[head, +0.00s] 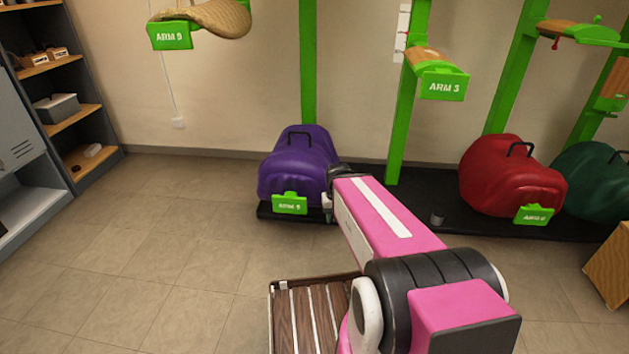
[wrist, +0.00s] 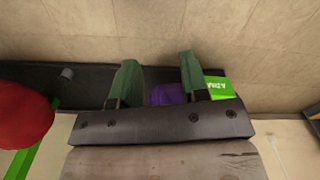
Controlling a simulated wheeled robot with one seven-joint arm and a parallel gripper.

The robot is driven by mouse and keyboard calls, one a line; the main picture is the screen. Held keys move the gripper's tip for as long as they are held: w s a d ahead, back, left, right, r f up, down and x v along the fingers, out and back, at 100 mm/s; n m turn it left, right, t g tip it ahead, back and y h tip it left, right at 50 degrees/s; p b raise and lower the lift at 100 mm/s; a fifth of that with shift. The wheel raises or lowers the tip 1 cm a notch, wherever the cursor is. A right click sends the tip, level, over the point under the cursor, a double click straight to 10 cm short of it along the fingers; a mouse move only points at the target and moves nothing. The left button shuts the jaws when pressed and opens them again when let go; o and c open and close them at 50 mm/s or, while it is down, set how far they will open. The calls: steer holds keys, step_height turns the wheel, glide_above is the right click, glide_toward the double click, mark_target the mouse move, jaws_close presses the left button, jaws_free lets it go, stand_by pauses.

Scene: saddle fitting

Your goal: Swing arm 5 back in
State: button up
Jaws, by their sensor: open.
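The green plate of arm 5 (head: 170,36) shows at the top left in the head view, apparently reading "ARM 5". A tan woven pad (head: 215,18) sits behind it; the rest of that arm is cut off by the frame's top. My gripper (wrist: 158,62) is open with nothing between its green fingers in the wrist view. In the head view my gripper is mostly hidden by my pink arm, beside the purple covered bundle (head: 298,165), low and well below arm 5. The purple bundle (wrist: 168,95) also shows behind the fingers in the wrist view.
Arm 3 (head: 443,85) juts from a green post at the upper middle. A red bundle (head: 510,175) and a dark green bundle (head: 592,180) stand on the black base at the right. Shelves (head: 70,120) stand at the left. The tiled floor at left is clear.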

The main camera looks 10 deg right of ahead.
steer(key=shift+t+y, duration=0.3)
steer(key=shift+y, duration=0.1)
steer(key=w, duration=0.1)
steer(key=w+f, duration=0.1)
steer(key=w, duration=0.1)
steer(key=shift+w+a+f, duration=0.15)
steer(key=shift+w+f, duration=0.15)
steer(key=shift+f, duration=0.1)
jaws_close()
steer(key=w+d+f+m+t+y, duration=0.1)
steer(key=w+d+f+t+y, duration=0.15)
steer(key=w+f, duration=0.6)
steer(key=w+d+f+m+t+y, duration=0.1)
steer(key=w+f+t, duration=0.2)
steer(key=w, duration=1.1)
steer(key=w+a+f, duration=0.6)
steer(key=a+f, duration=0.1)
steer(key=shift+a, duration=0.35)
steer(key=shift+f, duration=0.1)
